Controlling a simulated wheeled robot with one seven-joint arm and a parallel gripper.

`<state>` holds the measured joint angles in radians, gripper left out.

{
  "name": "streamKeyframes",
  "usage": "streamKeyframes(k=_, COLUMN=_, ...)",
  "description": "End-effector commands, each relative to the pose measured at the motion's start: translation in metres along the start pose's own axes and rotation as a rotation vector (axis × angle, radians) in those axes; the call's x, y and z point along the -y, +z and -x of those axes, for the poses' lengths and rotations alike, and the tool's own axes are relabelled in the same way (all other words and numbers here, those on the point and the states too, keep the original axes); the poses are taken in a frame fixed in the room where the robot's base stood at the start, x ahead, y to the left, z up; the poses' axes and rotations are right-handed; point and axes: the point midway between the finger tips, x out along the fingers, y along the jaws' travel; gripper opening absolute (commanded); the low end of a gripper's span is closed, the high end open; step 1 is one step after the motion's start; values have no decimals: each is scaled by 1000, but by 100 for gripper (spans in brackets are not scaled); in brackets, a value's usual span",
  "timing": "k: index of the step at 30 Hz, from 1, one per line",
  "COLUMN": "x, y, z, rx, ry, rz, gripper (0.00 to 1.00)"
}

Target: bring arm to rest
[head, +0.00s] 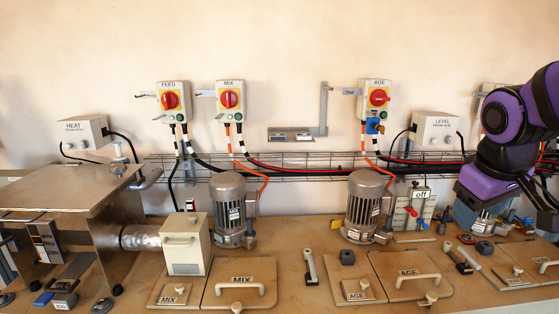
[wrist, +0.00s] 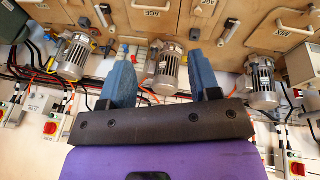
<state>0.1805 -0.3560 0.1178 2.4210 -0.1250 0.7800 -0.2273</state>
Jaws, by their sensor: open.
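My arm, purple and black, is at the right of the head view in front of the wall. The fingers of my gripper are not clearly visible there. In the wrist view my gripper (wrist: 158,82) shows two blue fingers set well apart, open, with nothing held between them. A grey motor (wrist: 167,68) appears behind the gap between the fingers, beyond the gripper. I cannot see contact between the fingers and anything.
A bench (head: 320,262) carries the MIX motor (head: 228,208), AGE motor (head: 363,205), handled lids (head: 240,283) and a metal box (head: 70,190). Red-knob switch boxes (head: 229,98) and a wire cable tray (head: 300,174) are on the wall. An "off" tag (head: 421,193) is near my arm.

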Motion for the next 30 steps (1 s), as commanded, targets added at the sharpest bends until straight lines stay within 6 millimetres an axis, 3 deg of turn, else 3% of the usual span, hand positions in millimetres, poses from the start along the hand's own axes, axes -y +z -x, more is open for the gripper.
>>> streamKeyframes(k=6, x=23, y=39, z=45, rx=-97, ry=-35, rz=-131, gripper=57)
streamKeyframes(k=12, x=39, y=70, z=68, rx=-162, ry=-90, rz=-226, gripper=57)
streamKeyframes(k=18, x=46, y=85, z=76, rx=-188, ry=-123, rz=-271, gripper=57)
streamKeyframes(k=30, x=46, y=86, z=77, rx=-189, ry=-127, rz=-275, gripper=57)
